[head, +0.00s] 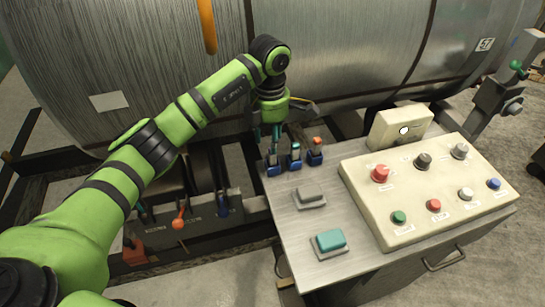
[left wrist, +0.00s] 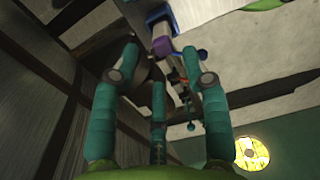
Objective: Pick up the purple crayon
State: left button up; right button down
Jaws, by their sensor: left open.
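The purple crayon (left wrist: 162,46) shows as a short purple end in the left wrist view, near the top between my fingertips. It appears to stand in a blue and white holder (left wrist: 158,17). In the head view my gripper's fingers cover most of the leftmost blue holder's (head: 273,169) contents, and I cannot make out purple there. My left gripper (head: 266,148) hangs fingers-down over that holder at the desk's back left corner. In the left wrist view the left gripper's teal fingers (left wrist: 160,58) are spread, with nothing held between them. My right gripper is not in view.
Two more blue holders stand close by, with a teal piece (head: 295,147) and an orange-red piece (head: 316,141). A control panel (head: 405,230) with several buttons fills the desk's right side. A large metal cylinder (head: 330,45) lies behind.

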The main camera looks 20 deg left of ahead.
aim_at(272, 160)
pick_arm(q)
jog(key=f, duration=0.1)
jog(key=f+p, duration=0.1)
jog(key=f, duration=0.1)
jog(key=f+p, duration=0.1)
jog(key=shift+s+d+f, duration=0.2)
jog(key=shift+d, duration=0.15)
jog(key=shift+f, duration=0.35)
grip_shut()
